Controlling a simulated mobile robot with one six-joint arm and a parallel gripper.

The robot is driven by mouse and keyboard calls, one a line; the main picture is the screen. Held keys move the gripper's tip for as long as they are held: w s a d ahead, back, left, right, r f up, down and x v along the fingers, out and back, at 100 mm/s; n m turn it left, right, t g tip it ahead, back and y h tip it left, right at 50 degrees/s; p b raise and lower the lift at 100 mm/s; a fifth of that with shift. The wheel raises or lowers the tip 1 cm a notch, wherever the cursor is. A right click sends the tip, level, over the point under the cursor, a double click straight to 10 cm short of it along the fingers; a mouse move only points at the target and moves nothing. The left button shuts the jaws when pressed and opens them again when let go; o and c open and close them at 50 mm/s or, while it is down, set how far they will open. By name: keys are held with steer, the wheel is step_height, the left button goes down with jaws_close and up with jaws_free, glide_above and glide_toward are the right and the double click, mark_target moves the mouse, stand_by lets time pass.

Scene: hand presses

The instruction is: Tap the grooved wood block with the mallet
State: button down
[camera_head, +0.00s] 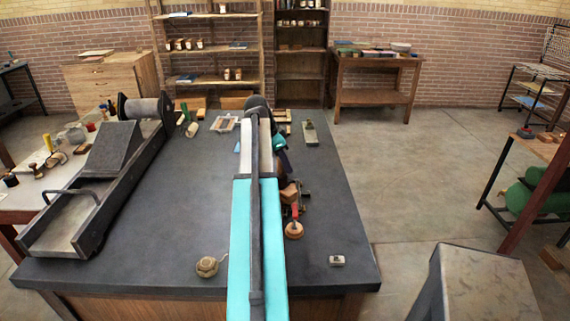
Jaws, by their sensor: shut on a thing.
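My arm reaches forward over the dark table, and its wrist bends down at the far end. My gripper (284,172) is dark and partly hidden by the arm; its fingers are hard to make out. It is shut on what looks like the mallet, whose brown wooden head (289,192) shows just below it. A red-handled piece with a round tan base (293,230) is close in front of this; I cannot tell if they touch. I cannot clearly pick out the grooved wood block; small wooden pieces (281,116) lie beyond the wrist, their grooves too small to see.
A long grey press (110,160) takes up the table's left side. A round tan knob-like piece (207,266) and a small white piece (337,260) lie near the front edge. The table's right strip is mostly clear.

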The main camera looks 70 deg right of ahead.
steer(key=shift+r+p, duration=0.7)
steer(key=shift+r, duration=0.8)
steer(key=shift+r, duration=0.1)
steer(key=shift+r+p, duration=0.85)
steer(key=shift+r, duration=0.55)
